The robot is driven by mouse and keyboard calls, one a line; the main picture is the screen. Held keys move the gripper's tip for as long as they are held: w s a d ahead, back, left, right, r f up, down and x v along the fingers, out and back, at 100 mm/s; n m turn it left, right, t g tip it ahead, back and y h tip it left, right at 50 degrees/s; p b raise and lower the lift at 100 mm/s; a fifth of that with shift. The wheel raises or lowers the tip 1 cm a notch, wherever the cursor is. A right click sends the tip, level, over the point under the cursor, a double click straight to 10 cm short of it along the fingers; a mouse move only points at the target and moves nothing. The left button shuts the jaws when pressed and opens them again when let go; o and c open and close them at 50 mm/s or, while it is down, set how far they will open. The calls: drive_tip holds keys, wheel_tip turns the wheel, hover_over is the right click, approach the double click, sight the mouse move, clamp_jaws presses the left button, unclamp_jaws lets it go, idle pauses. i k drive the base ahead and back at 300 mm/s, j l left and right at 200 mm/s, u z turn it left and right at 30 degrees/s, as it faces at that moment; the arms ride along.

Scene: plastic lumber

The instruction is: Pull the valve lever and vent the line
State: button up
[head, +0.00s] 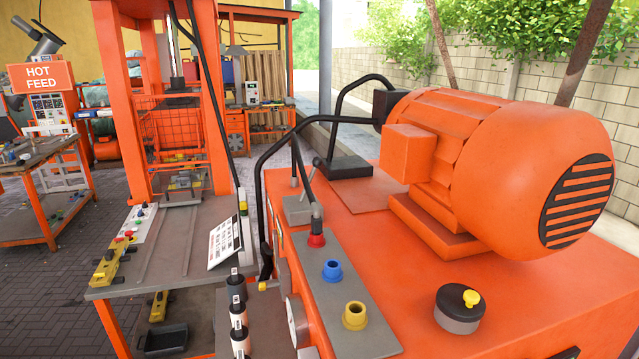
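Nearer, a short dark upright handle (317,211) stands in a red collar (316,240) on a grey panel. I cannot tell for sure which of the two is the valve lever. A blue port (332,270) and a yellow port (355,315) sit in the same panel, both apparently open at the top. My gripper is not recognisable in this view; a small dark tip at the bottom right edge is unclear.
A big orange motor (490,160) fills the right. A black tube rail (262,180) curves up by the panel's left side. A black-and-grey cap with yellow knob (460,308) stands front right. A press bench (160,245) is left. The orange top (410,290) between is clear.

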sight(318, 162)
drive_tip(key=z, duration=0.2)
drive_tip(key=i+j+z, duration=0.3)
drive_tip(key=j+z, duration=0.3)
drive_tip(key=i+j+z, duration=0.15)
drive_tip(key=j+z, duration=0.15)
drive_tip(key=i+j, duration=0.15)
drive_tip(key=j, duration=0.35)
drive_tip(key=i+j+z, duration=0.1)
drive_tip(key=j, duration=0.35)
drive_tip(key=i+j, duration=0.1)
drive_tip(key=j, duration=0.4)
drive_tip(key=i+j+z, duration=0.1)
drive_tip(key=j, duration=0.4)
drive_tip(key=i+j+z, duration=0.1)
drive_tip(key=j, duration=0.4)
drive_tip(key=i+j, duration=0.1)
drive_tip(key=j, duration=0.4)
drive_tip(key=i, duration=0.5)
